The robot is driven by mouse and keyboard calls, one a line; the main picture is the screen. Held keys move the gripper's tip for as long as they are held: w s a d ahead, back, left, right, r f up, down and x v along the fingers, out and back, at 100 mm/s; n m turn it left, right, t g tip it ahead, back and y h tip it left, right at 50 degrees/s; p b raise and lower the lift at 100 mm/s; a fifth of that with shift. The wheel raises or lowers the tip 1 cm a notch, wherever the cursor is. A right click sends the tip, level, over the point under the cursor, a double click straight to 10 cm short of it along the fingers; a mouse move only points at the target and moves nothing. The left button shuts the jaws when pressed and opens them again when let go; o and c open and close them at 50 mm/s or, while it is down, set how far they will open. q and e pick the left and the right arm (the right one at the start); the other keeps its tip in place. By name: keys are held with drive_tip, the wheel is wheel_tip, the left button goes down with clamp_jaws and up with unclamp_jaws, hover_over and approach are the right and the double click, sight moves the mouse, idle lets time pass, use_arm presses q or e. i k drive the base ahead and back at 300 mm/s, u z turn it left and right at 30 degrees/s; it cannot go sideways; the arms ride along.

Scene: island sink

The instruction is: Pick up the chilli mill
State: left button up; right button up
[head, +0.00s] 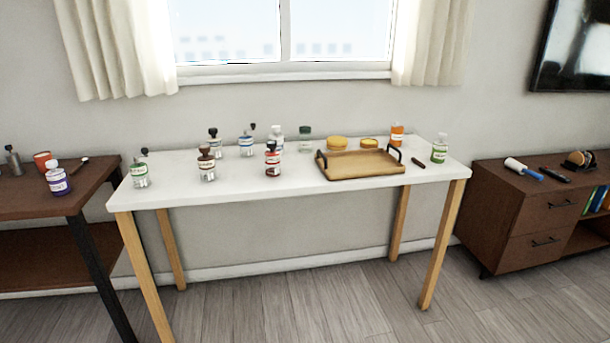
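Several small jars and mills stand upright on the white table (300,188). One jar-like item with a red label and dark top (272,160) stands left of the table's middle. Close to its left is a clear mill with a brown knob (207,165). Behind are a dark-topped mill (214,145) and a blue-labelled mill (247,145). A green-labelled mill with a dark top (140,176) stands at the table's left end. The label words are too small to read, so I cannot tell which is the chilli mill. Neither gripper is in view.
A wooden tray with black handles (350,172) takes up the table's right half, near a green-labelled bottle (439,150). A brown desk (30,205) stands left and a brown cabinet (530,205) right. The grey floor (280,310) in front is clear.

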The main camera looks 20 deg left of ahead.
sight(272, 160)
drive_tip(key=u, duration=0.8)
drive_tip(key=i, duration=0.65)
drive_tip(key=u, duration=0.7)
